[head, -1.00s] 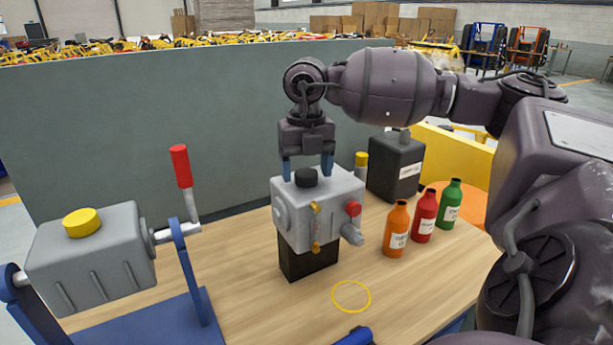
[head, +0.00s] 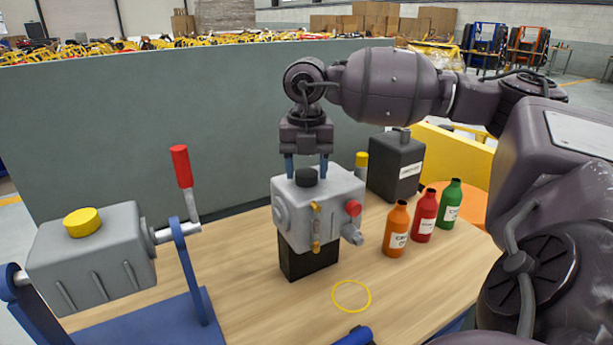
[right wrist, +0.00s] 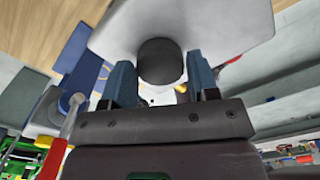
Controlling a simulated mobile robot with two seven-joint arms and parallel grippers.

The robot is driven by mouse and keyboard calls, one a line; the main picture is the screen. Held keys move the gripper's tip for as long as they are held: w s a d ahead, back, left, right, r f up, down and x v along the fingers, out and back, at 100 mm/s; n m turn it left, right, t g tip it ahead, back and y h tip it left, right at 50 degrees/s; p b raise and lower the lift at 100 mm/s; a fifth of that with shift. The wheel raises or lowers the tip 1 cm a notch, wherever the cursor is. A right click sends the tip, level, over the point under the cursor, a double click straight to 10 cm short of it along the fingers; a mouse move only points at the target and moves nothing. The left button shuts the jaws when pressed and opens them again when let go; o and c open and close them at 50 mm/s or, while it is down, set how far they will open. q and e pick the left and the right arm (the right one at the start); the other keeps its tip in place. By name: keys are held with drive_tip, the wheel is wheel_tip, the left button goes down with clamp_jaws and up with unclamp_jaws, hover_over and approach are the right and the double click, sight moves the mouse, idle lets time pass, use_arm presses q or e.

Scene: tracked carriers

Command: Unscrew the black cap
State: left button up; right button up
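The black cap (head: 307,177) sits upright on top of a grey box-shaped housing (head: 331,198). In the right wrist view the cap (right wrist: 160,61) shows as a dark round knob on the pale housing face (right wrist: 222,28). My right gripper (head: 307,176) points straight down over the housing. Its blue fingers stand on either side of the cap, open. In the right wrist view a gap shows between the cap and each finger of the gripper (right wrist: 159,66). My left gripper is not in view.
A grey tank with a yellow cap (head: 82,222) stands left on a blue frame, beside a red-handled lever (head: 182,167). Orange (head: 396,230), red (head: 424,216) and green (head: 450,204) bottles and a black canister (head: 396,167) stand right. A yellow ring (head: 351,296) marks clear tabletop in front.

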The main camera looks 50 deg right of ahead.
drive_tip(key=shift+c, duration=0.5)
drive_tip(key=n, duration=0.2)
drive_tip(key=shift+n, duration=0.4)
drive_tip(key=n, duration=0.4)
drive_tip(key=shift+n, duration=1.5)
